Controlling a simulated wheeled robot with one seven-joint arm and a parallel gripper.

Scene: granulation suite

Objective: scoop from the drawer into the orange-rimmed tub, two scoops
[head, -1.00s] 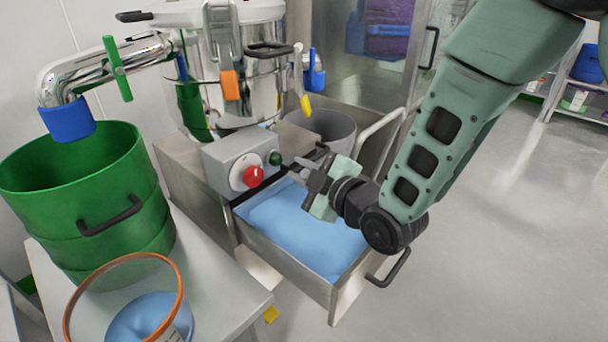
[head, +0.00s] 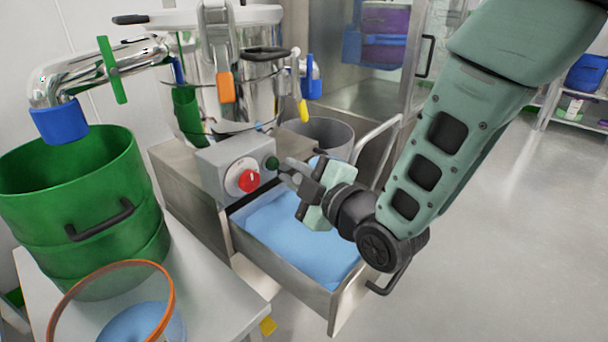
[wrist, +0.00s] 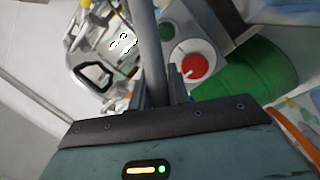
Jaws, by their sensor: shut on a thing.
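The open steel drawer (head: 287,288) holds pale blue powder (head: 295,240). The orange-rimmed tub (head: 167,280) stands at the lower left on a white table, cut off by the frame edge, with blue powder inside. My gripper (head: 298,188) is over the drawer's back part, near the control box. It is shut on a grey handle (wrist: 152,50), which looks like a scoop's and runs up from the fingers in the wrist view. The scoop's bowl and any load in it cannot be made out clearly.
A control box with a red knob (head: 248,180) and green button stands close beside my gripper. A large green bin (head: 80,200) stands behind the tub. A steel vessel (head: 250,100) and a grey bucket (head: 325,135) are behind. Open floor lies to the right.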

